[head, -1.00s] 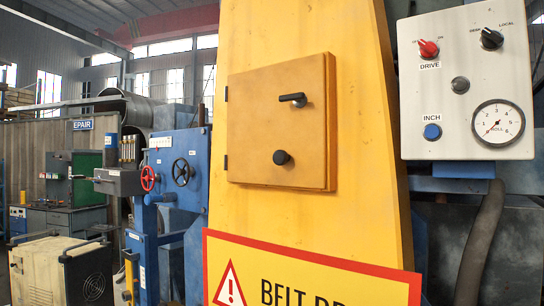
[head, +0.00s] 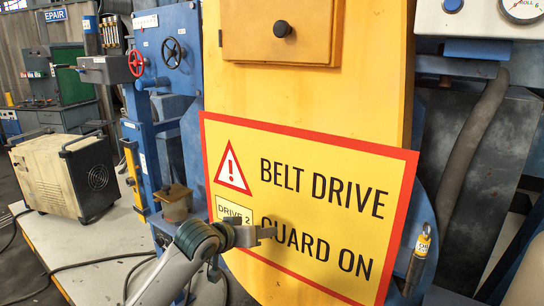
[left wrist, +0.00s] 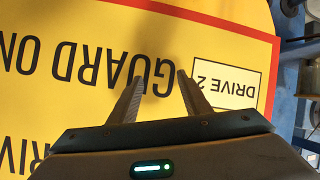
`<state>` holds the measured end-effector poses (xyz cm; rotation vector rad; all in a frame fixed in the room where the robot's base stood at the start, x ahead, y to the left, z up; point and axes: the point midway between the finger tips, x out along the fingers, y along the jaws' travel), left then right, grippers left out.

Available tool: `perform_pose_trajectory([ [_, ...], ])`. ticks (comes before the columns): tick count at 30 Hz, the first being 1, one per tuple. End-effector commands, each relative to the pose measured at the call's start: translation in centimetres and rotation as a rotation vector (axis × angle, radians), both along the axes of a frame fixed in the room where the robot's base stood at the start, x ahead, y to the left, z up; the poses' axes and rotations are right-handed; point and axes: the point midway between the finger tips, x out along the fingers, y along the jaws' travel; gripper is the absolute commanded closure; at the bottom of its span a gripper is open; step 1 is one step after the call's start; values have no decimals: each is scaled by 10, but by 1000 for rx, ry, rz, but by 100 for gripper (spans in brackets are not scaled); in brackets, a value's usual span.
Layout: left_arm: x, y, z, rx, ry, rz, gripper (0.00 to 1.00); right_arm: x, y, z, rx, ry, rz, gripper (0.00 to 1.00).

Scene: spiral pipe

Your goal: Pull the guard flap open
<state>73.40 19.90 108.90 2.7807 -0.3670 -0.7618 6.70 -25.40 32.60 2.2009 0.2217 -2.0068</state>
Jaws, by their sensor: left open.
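The guard flap (head: 262,40) is a square yellow door on the yellow belt guard, at the top of the head view. Its black round knob (head: 282,28) shows; its upper part is cut off by the picture's edge. The flap looks shut. My left gripper (head: 270,235) is below the flap, in front of the yellow warning sign (head: 325,165). In the left wrist view my left gripper (left wrist: 161,80) has its two fingers apart, with nothing between them but the sign's lettering behind. My right gripper is not in view.
A control box (head: 476,18) and a dark hose (head: 475,145) are at the right. A tagged cylinder (head: 418,262) hangs beside the sign's right edge. Blue machinery (head: 168,50) with handwheels stands left. A cream wheeled unit (head: 62,175) sits further left.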

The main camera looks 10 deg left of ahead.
Motion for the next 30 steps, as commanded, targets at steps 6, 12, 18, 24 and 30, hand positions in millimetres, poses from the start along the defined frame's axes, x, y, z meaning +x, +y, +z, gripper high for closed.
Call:
perform_pose_trajectory([
  [6,2,-5,102,-34,-93,-23,56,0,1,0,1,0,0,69],
  [12,-9,-7,187,-62,-166,-42,56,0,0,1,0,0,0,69],
  [18,-33,-10,268,-82,-235,-62,56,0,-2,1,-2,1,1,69],
  [24,-65,-10,338,-94,-296,-75,56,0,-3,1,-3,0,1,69],
  [30,-105,-8,398,-101,-353,-81,56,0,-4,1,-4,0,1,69],
])
